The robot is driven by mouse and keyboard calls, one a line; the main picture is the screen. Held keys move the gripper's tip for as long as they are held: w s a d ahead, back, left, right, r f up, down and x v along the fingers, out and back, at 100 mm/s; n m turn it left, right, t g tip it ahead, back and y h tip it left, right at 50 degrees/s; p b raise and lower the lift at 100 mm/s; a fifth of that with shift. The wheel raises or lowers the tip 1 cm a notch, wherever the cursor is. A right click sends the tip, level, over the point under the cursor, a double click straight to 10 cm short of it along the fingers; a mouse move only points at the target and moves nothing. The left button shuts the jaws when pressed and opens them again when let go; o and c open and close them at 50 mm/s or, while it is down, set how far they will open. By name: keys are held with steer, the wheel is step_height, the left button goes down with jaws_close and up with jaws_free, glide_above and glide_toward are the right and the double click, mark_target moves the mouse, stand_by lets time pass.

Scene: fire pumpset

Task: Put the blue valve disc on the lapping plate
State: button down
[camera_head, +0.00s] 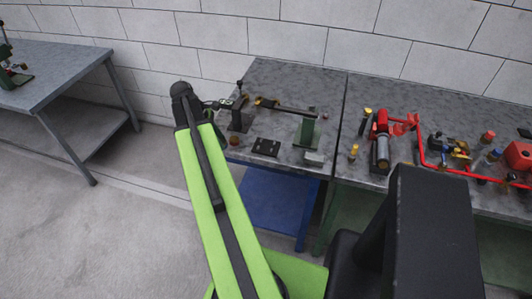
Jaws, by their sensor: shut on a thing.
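My green and black arm reaches up to a dark joint on the left of the bench. My gripper (228,103) seems to be the small dark end just right of that joint, over the bench's left part. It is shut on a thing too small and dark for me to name. I cannot make out the blue valve disc. A flat black plate with small light marks (266,147) lies near the bench's front edge, below and right of the gripper; I cannot tell whether it is the lapping plate.
A dark stand (240,120), a brass piece (265,102) with a rod, a green stand (306,131), a pale block (314,157) and a small red part (234,140) share the bench. Red pipework (428,150) crowds the right bench. Another bench (60,70) stands far left.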

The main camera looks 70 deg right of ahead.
steer(key=w, duration=0.1)
glide_toward(268, 146)
steer(key=f, duration=0.2)
steer(key=w+f, duration=0.1)
steer(key=f, duration=0.1)
steer(key=shift+a, duration=0.2)
steer(key=s, duration=0.1)
steer(key=s+d, duration=0.1)
steer(key=shift+s+d, duration=0.1)
steer(key=shift+s, duration=0.25)
steer(key=shift+b+x, duration=0.85)
steer(key=shift+x, duration=0.05)
steer(key=shift+w+r, duration=0.1)
steer(key=c, duration=1.2)
jaws_free()
